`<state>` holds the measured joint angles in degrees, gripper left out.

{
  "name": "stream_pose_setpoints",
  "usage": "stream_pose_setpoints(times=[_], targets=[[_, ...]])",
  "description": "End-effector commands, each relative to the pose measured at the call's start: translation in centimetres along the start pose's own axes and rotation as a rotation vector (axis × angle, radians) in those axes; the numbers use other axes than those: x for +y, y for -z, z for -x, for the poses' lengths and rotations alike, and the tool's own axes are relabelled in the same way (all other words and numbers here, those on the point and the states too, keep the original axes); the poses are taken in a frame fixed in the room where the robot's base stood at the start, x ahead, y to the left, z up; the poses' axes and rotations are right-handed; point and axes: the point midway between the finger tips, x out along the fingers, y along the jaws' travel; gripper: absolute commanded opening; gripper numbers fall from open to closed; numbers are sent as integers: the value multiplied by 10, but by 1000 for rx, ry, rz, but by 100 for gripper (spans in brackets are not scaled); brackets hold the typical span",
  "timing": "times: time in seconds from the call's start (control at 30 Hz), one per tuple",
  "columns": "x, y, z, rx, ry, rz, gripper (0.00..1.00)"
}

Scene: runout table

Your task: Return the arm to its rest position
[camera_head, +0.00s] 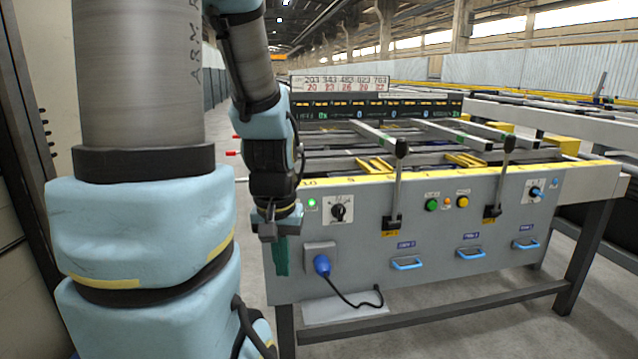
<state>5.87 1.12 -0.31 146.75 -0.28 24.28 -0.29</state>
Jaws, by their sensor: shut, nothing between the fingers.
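My arm fills the left side, with light blue joint covers and grey links. It bends over and hangs down in front of the left end of the runout table (520,262). My gripper (281,258) points downward beside the table's front panel, left of the blue plug. Its grey body ends in a narrow green part, and no gap shows there. The gripper is shut and empty. I cannot tell whether it touches the panel.
The panel carries a black rotary knob (338,208), two upright levers (396,190) (497,180), a green button (432,205), a blue plug (322,265) with a drooping cable, and blue handles (407,264). Grey floor (430,338) lies open in front.

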Motion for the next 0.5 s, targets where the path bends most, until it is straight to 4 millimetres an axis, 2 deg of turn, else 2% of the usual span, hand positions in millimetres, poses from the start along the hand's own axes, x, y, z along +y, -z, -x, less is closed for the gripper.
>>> stream_pose_setpoints(times=[0.03,0.3,0.5], targets=[[0,4,27,1,0,0,0],[1,16,109,1,0,-1,0],[1,23,161,2,0,-1,0]])
